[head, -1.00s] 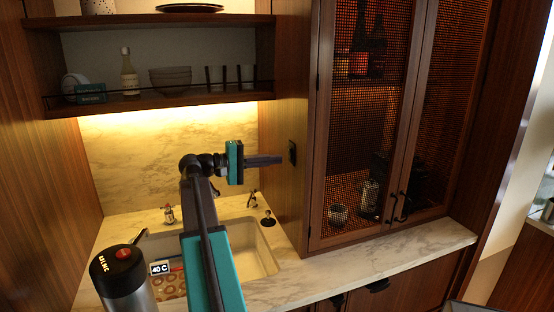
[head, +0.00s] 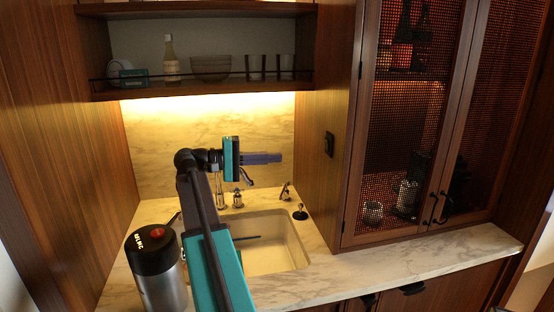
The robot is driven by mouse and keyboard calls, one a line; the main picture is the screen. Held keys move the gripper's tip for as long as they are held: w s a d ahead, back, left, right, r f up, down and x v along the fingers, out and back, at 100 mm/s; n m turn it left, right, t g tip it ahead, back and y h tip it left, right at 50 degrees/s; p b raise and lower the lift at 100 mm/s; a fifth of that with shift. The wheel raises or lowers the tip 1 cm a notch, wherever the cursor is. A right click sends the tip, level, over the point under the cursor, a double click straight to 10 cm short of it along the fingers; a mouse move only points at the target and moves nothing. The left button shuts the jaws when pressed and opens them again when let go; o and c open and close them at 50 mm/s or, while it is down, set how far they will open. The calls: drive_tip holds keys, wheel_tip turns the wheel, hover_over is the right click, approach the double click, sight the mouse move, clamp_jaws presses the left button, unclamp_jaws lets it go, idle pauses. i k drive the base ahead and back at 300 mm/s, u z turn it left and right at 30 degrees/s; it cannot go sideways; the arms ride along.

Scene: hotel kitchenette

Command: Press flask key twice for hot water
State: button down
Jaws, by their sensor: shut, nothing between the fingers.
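The flask (head: 160,268) stands upright at the lower left, with a steel body, a black lid and a red key (head: 158,233) on top. Its base is cut off by the frame edge. My gripper (head: 280,157) is shut and empty, pointing right in front of the marble backsplash. It is above and to the right of the flask, well apart from the red key.
A sink (head: 262,258) with a tap (head: 238,198) is set in the marble counter (head: 420,252) right of the flask. A shelf (head: 205,92) with a bottle, bowls and glasses hangs above. A mesh-door cabinet (head: 415,150) stands at the right.

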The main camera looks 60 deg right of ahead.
sight(157, 233)
drive_tip(key=k, duration=1.5)
